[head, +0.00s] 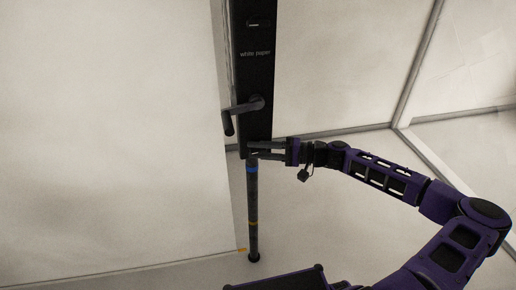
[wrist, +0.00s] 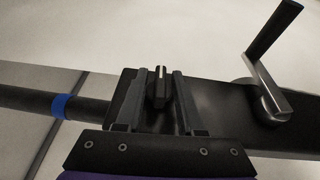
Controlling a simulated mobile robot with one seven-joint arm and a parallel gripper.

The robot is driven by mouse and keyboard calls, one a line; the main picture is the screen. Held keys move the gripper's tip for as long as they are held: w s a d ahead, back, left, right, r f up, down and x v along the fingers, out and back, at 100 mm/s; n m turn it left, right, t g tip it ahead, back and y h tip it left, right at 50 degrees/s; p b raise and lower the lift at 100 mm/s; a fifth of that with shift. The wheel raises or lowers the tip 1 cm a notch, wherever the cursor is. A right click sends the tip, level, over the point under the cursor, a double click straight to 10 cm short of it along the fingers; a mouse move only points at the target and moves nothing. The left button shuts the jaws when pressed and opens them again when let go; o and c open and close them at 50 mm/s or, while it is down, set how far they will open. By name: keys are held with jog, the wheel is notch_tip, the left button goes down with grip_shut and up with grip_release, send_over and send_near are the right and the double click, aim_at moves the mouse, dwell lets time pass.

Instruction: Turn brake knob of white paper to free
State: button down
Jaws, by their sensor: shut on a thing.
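The black upright panel (head: 255,75) bears the label "white paper" in the head view. Its brake knob (wrist: 160,88) is a small dark knob with a pale line, low on the panel. In the wrist view the pale line points up in the picture. My gripper (head: 250,150) reaches in from the right at the panel's lower end, and its fingers are shut on the knob. In the wrist view, one finger of my gripper (wrist: 152,80) is on each side of the knob. In the head view the fingers mostly hide the knob.
A crank handle (head: 245,107) sticks out of the panel just above my gripper, and it shows at the right in the wrist view (wrist: 266,90). A large white sheet (head: 110,120) hangs at left.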

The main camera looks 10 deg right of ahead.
jog(key=h+p, duration=0.1)
jog(key=n+g+h+p, duration=0.1)
jog(key=p, duration=0.1)
jog(key=shift+r+h, duration=0.3)
jog(key=shift+h, duration=0.1)
jog(key=shift+d+f+n+h+p, duration=0.1)
jog(key=shift+n+h+p, duration=0.3)
jog(key=shift+h+p, duration=0.65)
jog(key=n+g+h, duration=0.1)
jog(key=h, duration=0.4)
jog(key=shift+w+f, duration=0.1)
jog(key=shift+f, duration=0.05)
jog(key=n+h+b, duration=0.1)
jog(key=h+b, duration=0.3)
jog(key=shift+f, duration=0.15)
jog(key=h+b, duration=0.1)
jog(key=b, duration=0.1)
jog(key=shift+b, duration=0.3)
jog(key=shift+h+b, duration=0.55)
jog(key=shift+b, duration=0.3)
jog(key=c, duration=0.9)
grip_release()
jog(key=shift+o, duration=0.2)
